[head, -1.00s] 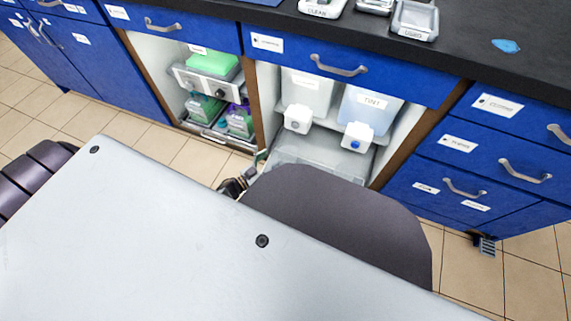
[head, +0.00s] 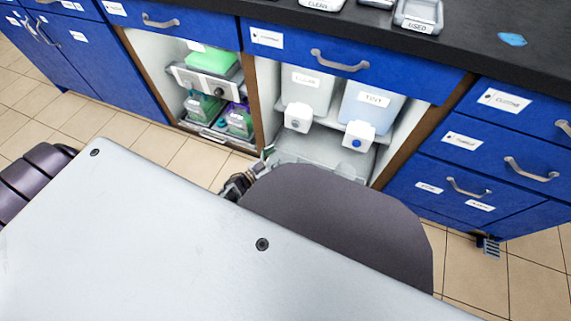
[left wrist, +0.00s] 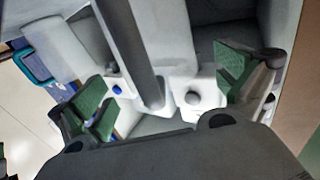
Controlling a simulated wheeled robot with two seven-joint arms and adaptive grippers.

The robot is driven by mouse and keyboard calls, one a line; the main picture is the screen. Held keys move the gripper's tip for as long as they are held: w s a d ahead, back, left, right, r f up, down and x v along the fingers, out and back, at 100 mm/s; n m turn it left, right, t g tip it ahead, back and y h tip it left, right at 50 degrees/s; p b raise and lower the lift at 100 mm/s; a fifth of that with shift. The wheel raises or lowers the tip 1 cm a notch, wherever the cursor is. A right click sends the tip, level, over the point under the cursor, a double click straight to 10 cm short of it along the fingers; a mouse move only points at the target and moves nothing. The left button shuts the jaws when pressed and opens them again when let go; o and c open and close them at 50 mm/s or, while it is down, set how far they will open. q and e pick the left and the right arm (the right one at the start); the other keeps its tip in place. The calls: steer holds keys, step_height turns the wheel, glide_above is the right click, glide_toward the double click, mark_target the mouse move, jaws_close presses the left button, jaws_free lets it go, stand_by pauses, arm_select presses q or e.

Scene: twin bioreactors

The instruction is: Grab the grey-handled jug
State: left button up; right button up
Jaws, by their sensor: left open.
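My left gripper (head: 264,163) is mostly hidden behind my own arm in the head view, at the lower opening of the middle cabinet. In the left wrist view the left gripper (left wrist: 170,88) is open, its green-padded fingers wide apart. A long grey bar and pale surfaces show between and beyond the fingers. I cannot tell whether that bar is the grey handle of the jug, and nothing seems clasped. A pale item with a teal handle (left wrist: 38,66) shows at the left of that view. My right gripper is not in view.
Two containers with taps, one with a grey knob (head: 298,118) and one with a blue knob (head: 358,136), stand on the shelf above a clear lower bin (head: 318,153). Green-topped boxes (head: 212,60) fill the left cabinet. Blue drawers (head: 490,150) flank the opening at right.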

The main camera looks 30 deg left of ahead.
arm_select(q)
steer(key=shift+w+d, duration=0.25)
steer(key=shift+w, duration=0.35)
steer(key=c, duration=1.1)
steer(key=shift+c, duration=0.8)
steer(key=shift+r, duration=0.2)
